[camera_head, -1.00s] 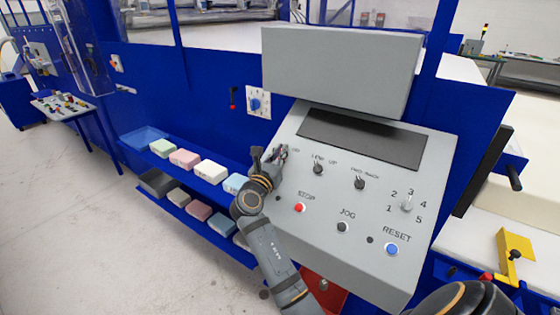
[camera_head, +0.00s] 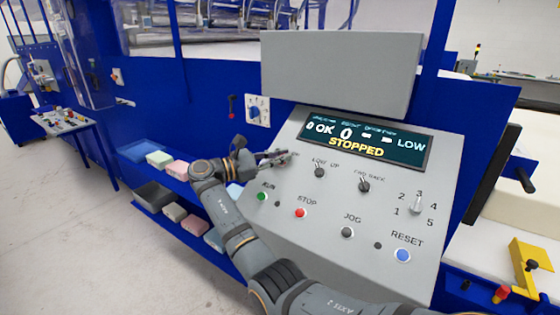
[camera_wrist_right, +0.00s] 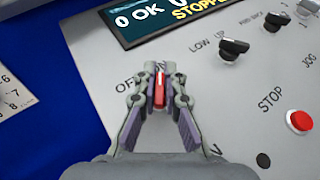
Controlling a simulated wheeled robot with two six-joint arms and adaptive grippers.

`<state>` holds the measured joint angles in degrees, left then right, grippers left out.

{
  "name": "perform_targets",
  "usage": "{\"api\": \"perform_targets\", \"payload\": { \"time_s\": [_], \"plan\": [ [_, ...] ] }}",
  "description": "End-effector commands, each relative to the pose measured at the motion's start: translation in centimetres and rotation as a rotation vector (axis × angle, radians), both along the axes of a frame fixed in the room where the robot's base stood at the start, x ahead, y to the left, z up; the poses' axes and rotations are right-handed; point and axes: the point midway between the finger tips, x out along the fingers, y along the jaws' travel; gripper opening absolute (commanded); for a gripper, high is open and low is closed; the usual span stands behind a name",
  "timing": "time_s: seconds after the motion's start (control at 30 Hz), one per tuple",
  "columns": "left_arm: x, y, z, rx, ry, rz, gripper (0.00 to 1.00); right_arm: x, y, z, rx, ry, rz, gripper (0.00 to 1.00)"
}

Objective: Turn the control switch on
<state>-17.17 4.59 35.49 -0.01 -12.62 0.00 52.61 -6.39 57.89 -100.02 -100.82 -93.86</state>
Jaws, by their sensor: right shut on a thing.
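The grey control panel (camera_head: 330,250) fills the middle of the head view. Its screen (camera_head: 365,137) is lit and reads OK, STOPPED and LOW. My right gripper (camera_head: 286,156) is at the panel's upper left, with its jaws against the panel face. In the right wrist view, the right gripper (camera_wrist_right: 158,75) is shut on the red control switch (camera_wrist_right: 159,92), whose lever sits between the fingertips. The OFF and ON lettering beside it is partly hidden by the fingers. My left gripper is not in view.
The panel also carries a green RUN button (camera_head: 262,196), a red STOP button (camera_head: 300,212), a blue RESET button (camera_head: 402,255) and black switches near the gripper. Foam blocks (camera_head: 176,168) lie on blue shelves at left. Grey floor is free beyond.

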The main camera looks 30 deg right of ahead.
Motion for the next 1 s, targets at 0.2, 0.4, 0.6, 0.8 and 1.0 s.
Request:
{"api": "perform_targets", "payload": {
  "time_s": [0.2,0.4,0.6,0.8,1.0],
  "plan": [
    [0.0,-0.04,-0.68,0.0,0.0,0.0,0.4,-0.05,0.03,-0.6,0.022,-0.028,-0.068,0.0],
    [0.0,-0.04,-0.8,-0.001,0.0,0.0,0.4,-0.1,0.03,-0.64,0.029,-0.04,-0.092,0.0],
    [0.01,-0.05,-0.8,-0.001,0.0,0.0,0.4,-0.12,0.04,-0.71,0.031,-0.041,-0.095,0.0],
    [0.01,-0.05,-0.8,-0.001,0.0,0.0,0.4,-0.12,0.05,-0.76,0.031,-0.04,-0.095,0.1],
    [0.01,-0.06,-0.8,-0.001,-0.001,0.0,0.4,-0.07,0.02,-0.67,0.03,-0.041,-0.093,0.32]
  ]
}}
